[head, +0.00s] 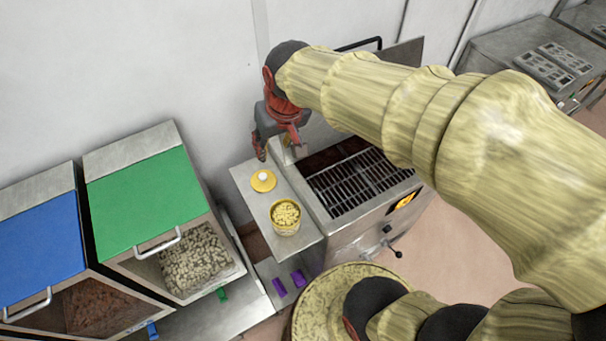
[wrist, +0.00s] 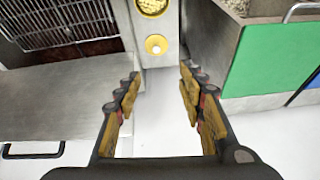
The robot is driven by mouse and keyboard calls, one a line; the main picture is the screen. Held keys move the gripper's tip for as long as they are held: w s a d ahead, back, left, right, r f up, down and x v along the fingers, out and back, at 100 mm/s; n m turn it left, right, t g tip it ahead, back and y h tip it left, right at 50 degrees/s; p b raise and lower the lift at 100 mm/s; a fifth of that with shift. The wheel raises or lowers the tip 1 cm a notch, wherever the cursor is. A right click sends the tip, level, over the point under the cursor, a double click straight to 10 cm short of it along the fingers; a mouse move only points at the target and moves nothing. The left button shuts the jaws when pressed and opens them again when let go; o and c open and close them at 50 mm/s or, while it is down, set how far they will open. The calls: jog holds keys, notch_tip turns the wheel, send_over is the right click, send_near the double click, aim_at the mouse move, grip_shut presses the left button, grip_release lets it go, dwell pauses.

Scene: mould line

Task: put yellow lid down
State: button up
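The yellow lid (head: 263,181) with a pale round knob lies flat on the narrow steel side shelf (head: 250,187). It also shows in the wrist view (wrist: 156,45), beyond my fingertips. A yellow pot (head: 285,218) filled with pale pieces stands on the same shelf, nearer the front, uncovered; it shows at the top of the wrist view (wrist: 152,6). My gripper (head: 272,150) is above the shelf's back end, near the wall. In the wrist view my gripper (wrist: 160,88) has its fingers wide apart with nothing between them. The lid is apart from the fingers.
A steel machine with a dark grate (head: 360,182) stands right of the shelf. A green-lidded bin (head: 145,203) of pale pieces and a blue-lidded bin (head: 40,245) stand left. Purple pieces (head: 289,283) lie on a lower shelf. The wall is close behind my gripper.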

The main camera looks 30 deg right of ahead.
jog(key=s+r+t, duration=0.1)
jog(key=s+r, duration=0.2)
jog(key=s, duration=1)
jog(key=shift+r+n+t, duration=0.15)
jog(key=shift+n+t, duration=0.15)
jog(key=shift+n, duration=0.1)
notch_tip(320, 180, down, 10)
jog(key=b, duration=0.9)
jog(key=shift+r, duration=0.25)
jog(key=shift+d, duration=0.15)
